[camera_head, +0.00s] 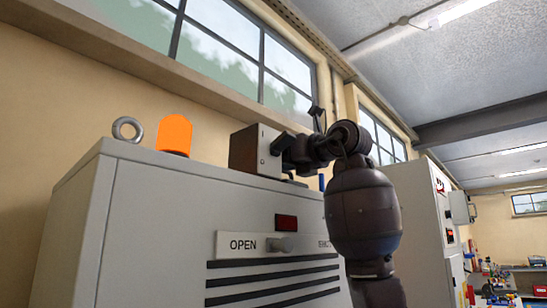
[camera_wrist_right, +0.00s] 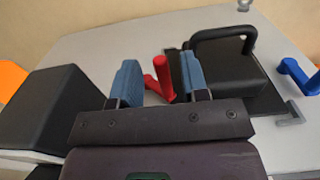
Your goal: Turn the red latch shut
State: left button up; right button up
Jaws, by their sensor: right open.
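The red latch (camera_wrist_right: 163,78) stands up as a red handle on top of the grey cabinet in the right wrist view. My right gripper (camera_wrist_right: 159,62) is open, with one blue finger pad on each side of the latch. Whether either pad touches it, I cannot tell. In the head view my right gripper (camera_head: 287,150) is above the cabinet top, beside a dark box, and the red latch is hidden there. A black block with a handle (camera_wrist_right: 222,70) sits just right of the latch. My left gripper is in neither view.
A blue handle (camera_wrist_right: 298,75) stands to the right. A dark box (camera_wrist_right: 55,108) is left of the gripper. The cabinet (camera_head: 150,220) also carries an orange beacon (camera_head: 174,135) and a metal ring (camera_head: 127,129). Its front has an OPEN label (camera_head: 243,244) and a knob (camera_head: 281,244).

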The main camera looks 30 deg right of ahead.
jog(key=shift+p+x, duration=0.3)
jog(key=shift+x, duration=1.05)
jog(key=shift+s, duration=0.1)
grip_shut()
